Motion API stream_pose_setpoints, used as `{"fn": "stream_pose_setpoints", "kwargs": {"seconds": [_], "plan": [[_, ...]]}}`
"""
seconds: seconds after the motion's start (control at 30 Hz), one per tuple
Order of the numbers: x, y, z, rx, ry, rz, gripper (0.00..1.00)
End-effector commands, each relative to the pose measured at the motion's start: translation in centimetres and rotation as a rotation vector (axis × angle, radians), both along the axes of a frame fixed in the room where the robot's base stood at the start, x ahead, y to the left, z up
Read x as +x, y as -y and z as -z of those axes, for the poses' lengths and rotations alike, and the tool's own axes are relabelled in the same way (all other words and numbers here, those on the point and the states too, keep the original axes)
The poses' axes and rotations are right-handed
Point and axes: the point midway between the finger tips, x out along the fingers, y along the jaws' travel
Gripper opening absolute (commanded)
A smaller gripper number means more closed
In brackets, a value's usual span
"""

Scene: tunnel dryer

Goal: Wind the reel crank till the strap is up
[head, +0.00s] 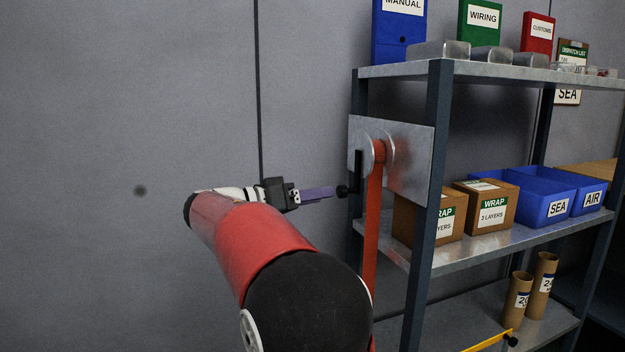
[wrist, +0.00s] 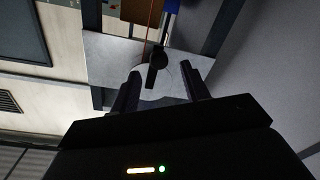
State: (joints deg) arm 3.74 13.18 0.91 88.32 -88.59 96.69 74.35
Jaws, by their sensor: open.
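The reel (head: 380,150) is on a grey metal plate (head: 410,155) at the shelf's left front post. Its orange-red strap (head: 372,225) hangs down from it past the middle shelf; my arm hides its lower part.
The shelf post (head: 432,200) stands just right of the strap. Wrap boxes (head: 484,208) and blue bins (head: 545,198) sit on the middle shelf. Cardboard tubes (head: 520,290) stand on the lower shelf, near a yellow bar (head: 490,341). The wall side at left is clear.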

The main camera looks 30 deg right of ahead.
Motion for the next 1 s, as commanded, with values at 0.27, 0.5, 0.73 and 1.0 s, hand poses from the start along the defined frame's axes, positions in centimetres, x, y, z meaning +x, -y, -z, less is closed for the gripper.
{"fn": "stream_pose_setpoints", "kwargs": {"seconds": [0.27, 0.5, 0.73, 1.0], "plan": [[-0.6, 3.5, -0.2, -0.007, 0.003, 0.007, 0.46], [-1.2, 6.7, -0.2, -0.006, 0.003, 0.005, 0.46], [-1.3, 7.6, -0.1, -0.005, 0.002, 0.002, 0.46], [-1.3, 7.6, -0.1, -0.004, 0.002, 0.001, 0.33]]}}
